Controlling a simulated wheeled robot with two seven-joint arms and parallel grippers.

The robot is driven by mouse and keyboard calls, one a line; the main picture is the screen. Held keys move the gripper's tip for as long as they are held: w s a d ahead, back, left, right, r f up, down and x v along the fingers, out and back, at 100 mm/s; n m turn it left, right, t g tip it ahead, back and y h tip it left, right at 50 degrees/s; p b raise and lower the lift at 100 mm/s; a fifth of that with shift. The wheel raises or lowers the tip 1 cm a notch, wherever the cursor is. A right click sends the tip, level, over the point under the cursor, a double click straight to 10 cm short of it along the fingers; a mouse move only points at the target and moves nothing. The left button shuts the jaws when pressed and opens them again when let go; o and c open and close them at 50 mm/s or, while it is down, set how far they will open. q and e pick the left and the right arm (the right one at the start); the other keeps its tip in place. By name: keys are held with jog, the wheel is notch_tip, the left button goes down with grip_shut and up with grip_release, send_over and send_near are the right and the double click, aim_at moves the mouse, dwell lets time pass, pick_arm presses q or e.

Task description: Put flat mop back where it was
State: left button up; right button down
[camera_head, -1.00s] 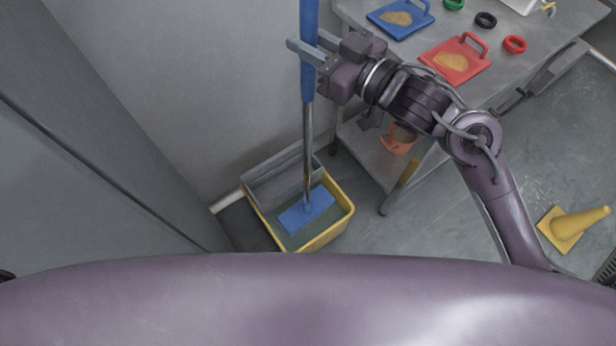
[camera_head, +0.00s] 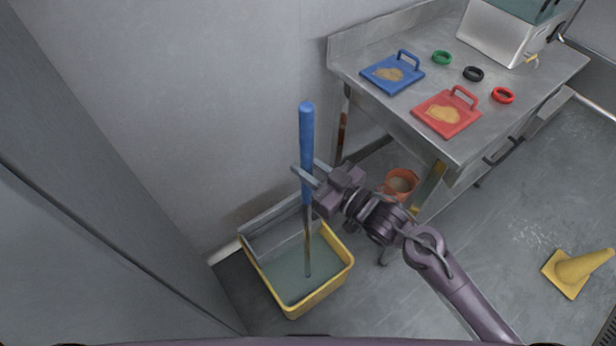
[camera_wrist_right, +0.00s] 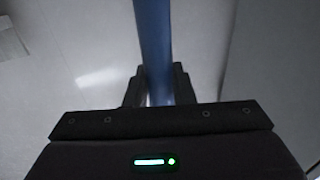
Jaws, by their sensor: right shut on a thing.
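The flat mop has a blue grip (camera_head: 307,135) and a metal pole (camera_head: 308,245), and it stands nearly upright in the yellow bucket (camera_head: 320,297). Its blue flat head does not show now; the pole enters the grey-green water in the bucket. My right gripper (camera_head: 311,174) is shut on the lower part of the blue grip, above the bucket. In the right wrist view the blue handle (camera_wrist_right: 154,45) runs between the two fingers (camera_wrist_right: 158,88). My left gripper is not in view.
A metal table (camera_head: 375,103) at the upper right holds a blue tray (camera_head: 385,76), a red tray (camera_head: 432,122) and coloured rings. An orange bucket (camera_head: 397,194) sits under it. A grey wall is behind the mop.

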jog(key=shift+f, duration=1.75)
jog(key=shift+f, duration=0.15)
jog(key=c, duration=1.2)
grip_release()
jog(key=shift+f, duration=0.1)
jog(key=shift+c, duration=0.2)
